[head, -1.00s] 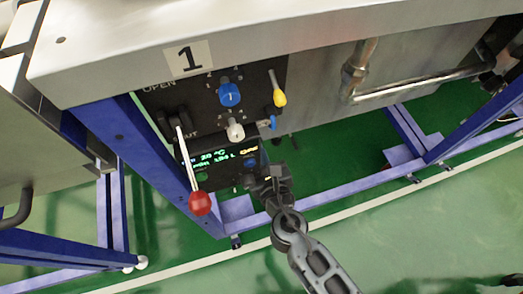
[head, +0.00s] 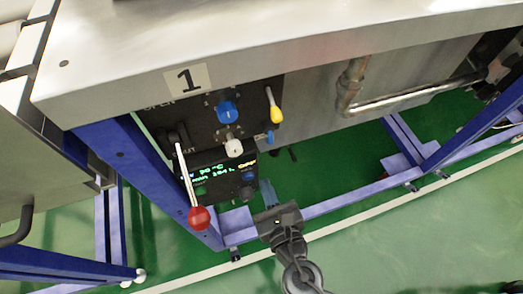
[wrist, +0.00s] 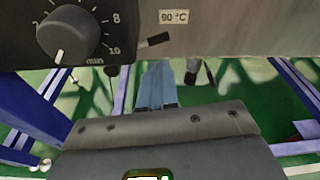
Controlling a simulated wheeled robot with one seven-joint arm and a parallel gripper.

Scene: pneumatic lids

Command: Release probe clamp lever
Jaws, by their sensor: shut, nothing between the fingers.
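The control panel (head: 165,125) marked 1 carries several levers and knobs, and I cannot tell for certain which is the probe clamp lever. A lever with a red ball (head: 199,217) hangs down at the left. A short lever with a yellow tip (head: 277,114) is at the right edge, with a small blue-tipped part (head: 269,137) below it. My gripper (head: 277,212) is shut and empty, below and right of the panel, apart from every lever. In the wrist view, the gripper's body (wrist: 160,130) fills the bottom; no lever is between its fingers.
A blue knob (head: 227,111), a white knob (head: 234,148) and a lit display (head: 220,172) are on the panel. The wrist view shows a black minute dial (wrist: 68,33) and a 90 °C label (wrist: 174,17). Blue frame legs (head: 135,160) and a steel pipe (head: 352,85) stand nearby.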

